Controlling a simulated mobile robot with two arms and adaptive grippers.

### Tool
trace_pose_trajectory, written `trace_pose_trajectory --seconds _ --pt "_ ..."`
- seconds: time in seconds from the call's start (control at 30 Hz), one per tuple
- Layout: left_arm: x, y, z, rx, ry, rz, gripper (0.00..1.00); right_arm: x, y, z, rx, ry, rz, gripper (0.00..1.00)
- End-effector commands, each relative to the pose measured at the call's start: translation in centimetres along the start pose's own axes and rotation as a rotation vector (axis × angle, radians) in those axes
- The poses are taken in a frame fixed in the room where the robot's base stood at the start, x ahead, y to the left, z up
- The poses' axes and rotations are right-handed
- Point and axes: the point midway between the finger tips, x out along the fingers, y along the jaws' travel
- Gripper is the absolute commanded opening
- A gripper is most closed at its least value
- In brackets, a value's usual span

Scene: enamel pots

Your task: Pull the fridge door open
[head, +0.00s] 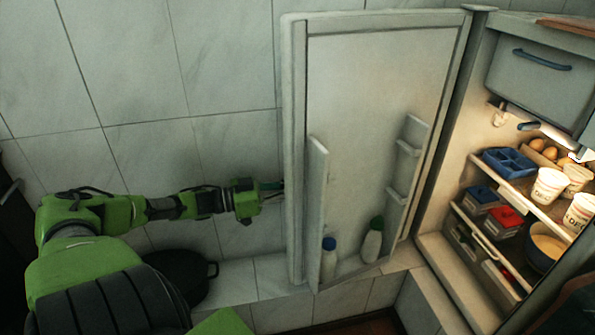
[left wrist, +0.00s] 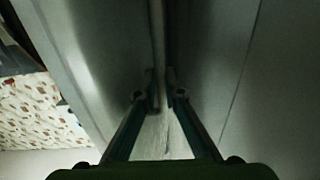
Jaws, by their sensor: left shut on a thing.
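The fridge door (head: 375,95) stands wide open in the head view, its inner side with shelf racks facing me. The lit fridge interior (head: 470,165) shows to its right. My left gripper (head: 278,186) is at the outer side of the door, near its left edge. In the left wrist view its two fingers (left wrist: 163,88) close around the narrow upright door handle (left wrist: 158,35). In the head view the handle is hidden behind the door edge. My right gripper is not in view.
Two bottles (head: 372,245) stand in the bottom of the door. Cups (head: 550,186), eggs (head: 545,149) and boxes (head: 505,217) fill the fridge shelves. A dark pot (head: 183,275) sits below my left arm. A tiled wall (head: 215,80) is behind the door.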

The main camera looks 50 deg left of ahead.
Motion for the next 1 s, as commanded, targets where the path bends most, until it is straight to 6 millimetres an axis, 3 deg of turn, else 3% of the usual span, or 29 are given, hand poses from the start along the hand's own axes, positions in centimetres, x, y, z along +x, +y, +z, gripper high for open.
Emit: trace_pose_trajectory --seconds 0.47,0.5,0.57,1.0 --pt "0.06 0.04 -0.05 0.000 0.001 0.005 0.00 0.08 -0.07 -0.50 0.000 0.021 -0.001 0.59" --pt "0.06 0.04 -0.05 0.000 0.001 0.005 0.17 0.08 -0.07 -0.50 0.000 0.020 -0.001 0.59" --pt "0.05 0.03 -0.04 0.000 0.001 0.004 0.26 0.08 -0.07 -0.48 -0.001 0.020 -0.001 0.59" --pt "-0.04 -0.01 0.05 0.000 -0.001 0.003 0.26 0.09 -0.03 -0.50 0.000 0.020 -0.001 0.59"
